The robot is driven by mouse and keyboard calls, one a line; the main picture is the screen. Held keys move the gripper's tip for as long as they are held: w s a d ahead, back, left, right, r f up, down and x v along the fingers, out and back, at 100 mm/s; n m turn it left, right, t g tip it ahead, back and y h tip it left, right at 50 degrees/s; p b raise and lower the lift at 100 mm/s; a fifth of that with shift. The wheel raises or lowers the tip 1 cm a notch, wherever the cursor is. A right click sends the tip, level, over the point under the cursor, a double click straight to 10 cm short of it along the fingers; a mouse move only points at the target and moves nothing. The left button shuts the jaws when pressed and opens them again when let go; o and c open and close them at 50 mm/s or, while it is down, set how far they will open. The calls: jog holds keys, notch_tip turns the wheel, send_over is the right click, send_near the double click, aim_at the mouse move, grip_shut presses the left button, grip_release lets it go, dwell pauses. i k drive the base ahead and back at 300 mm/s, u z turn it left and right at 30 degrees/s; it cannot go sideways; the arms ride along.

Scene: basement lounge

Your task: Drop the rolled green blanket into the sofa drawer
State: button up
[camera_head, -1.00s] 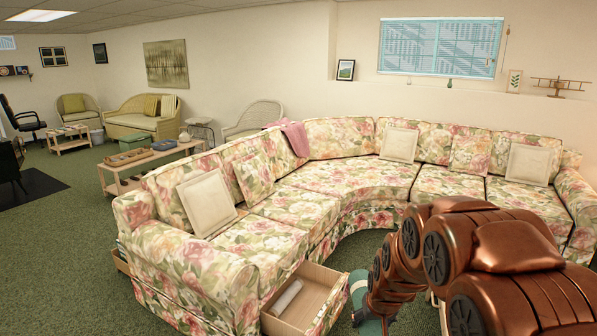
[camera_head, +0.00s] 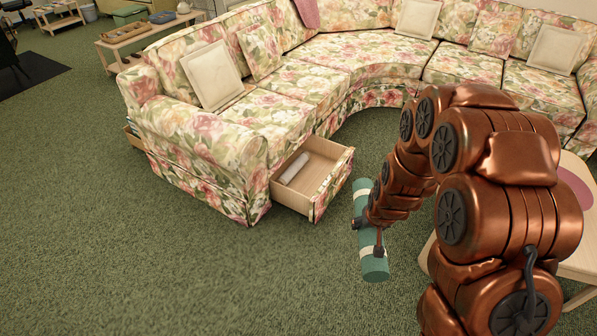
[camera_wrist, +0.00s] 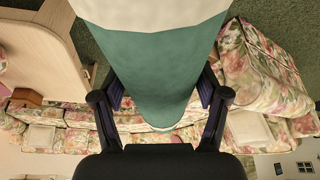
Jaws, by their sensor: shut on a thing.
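In the wrist view the blanket (camera_wrist: 158,75) fills the middle between my two fingers (camera_wrist: 160,110). The sofa drawer (camera_head: 331,182) is pulled out from the front of the floral sofa (camera_head: 190,130). A pale rolled item (camera_head: 295,168) lies inside the drawer on its left side, with bare drawer floor to its right.
A light wooden table (camera_head: 575,262) with a pink top item stands at the right, partly behind my arm. A low wooden table (camera_head: 150,36) stands behind the sofa. Green carpet (camera_head: 200,270) is clear in front of the drawer.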

aim_at(305, 183)
jog(key=z, duration=0.5)
jog(key=k, duration=0.6)
jog(key=z, duration=0.6)
jog(key=i, duration=0.75)
jog(key=u, duration=0.6)
jog(key=i, duration=1)
jog(key=u, duration=1.45)
jog(key=i, duration=0.55)
jog(key=u, duration=0.5)
